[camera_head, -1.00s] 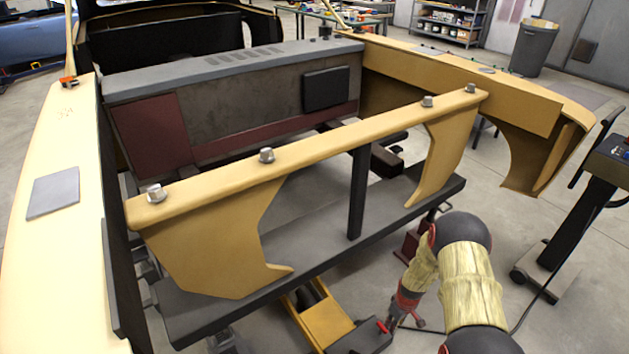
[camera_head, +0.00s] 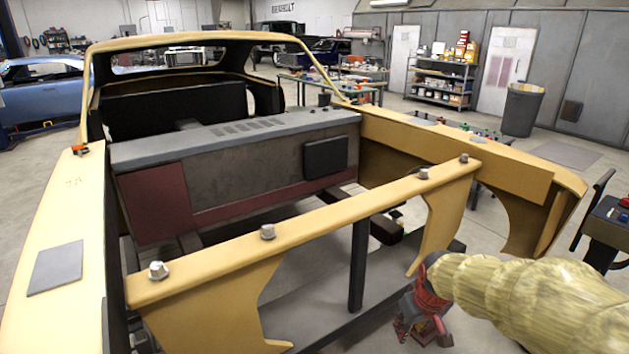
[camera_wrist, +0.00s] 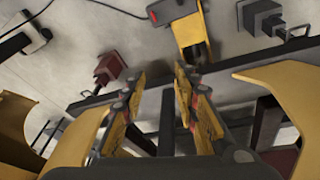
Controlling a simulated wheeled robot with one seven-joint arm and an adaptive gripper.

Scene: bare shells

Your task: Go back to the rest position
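My gripper (camera_wrist: 157,97) shows in the wrist view with its two yellow and dark fingers apart and nothing between them. In the head view my arm, in a pale ribbed sleeve, reaches in from the lower right. The red and dark end of my arm (camera_head: 424,308) is just in front of the car's front crossbar (camera_head: 340,208), near its right bracket. Fingertip detail is not clear there. The task names no object to handle.
The bare yellow car shell (camera_head: 70,215) fills the left and middle. Several grey bolts, such as the left one (camera_head: 158,270), stand on the crossbar. In the wrist view a yellow floor jack (camera_wrist: 192,35) and a red stand (camera_wrist: 110,68) are on the floor. A grey bin (camera_head: 522,110) stands far right.

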